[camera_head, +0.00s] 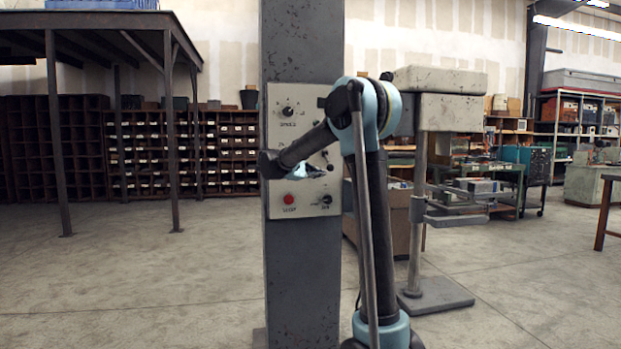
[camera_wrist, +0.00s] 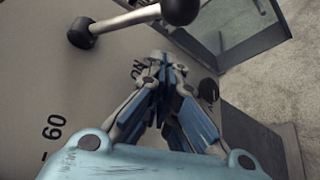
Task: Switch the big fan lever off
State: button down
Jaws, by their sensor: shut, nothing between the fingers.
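A grey-white control panel (camera_head: 279,136) is fixed to a dark grey column, with dials and a red button. My arm crosses in front of it and hides its middle. In the wrist view a lever (camera_wrist: 128,20) with a metal rod, a black hub and a black ball end stands out from the panel face (camera_wrist: 50,85). I cannot tell whether it is the big fan lever; no name shows beside it. My gripper (camera_head: 312,171) is in front of the panel's lower middle. In the wrist view its blue-padded fingers (camera_wrist: 165,68) are together and empty, below and apart from the lever.
The column (camera_head: 302,270) stands on a concrete floor. A drill-press-like machine (camera_head: 437,110) is close on the right. A dark steel table frame (camera_head: 110,40) and shelves (camera_head: 140,150) are farther back left. Open floor (camera_head: 130,280) lies at the left.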

jog(key=shift+s+d+r, duration=0.2)
jog(key=shift+s+r, duration=0.1)
jog(key=shift+s, duration=0.25)
jog(key=shift+s+d+r, duration=0.2)
jog(key=shift+s+r, duration=0.05)
jog(key=shift+s, duration=0.3)
jog(key=shift+d, duration=0.15)
jog(key=shift+s+r, duration=0.1)
jog(key=shift+r, duration=0.05)
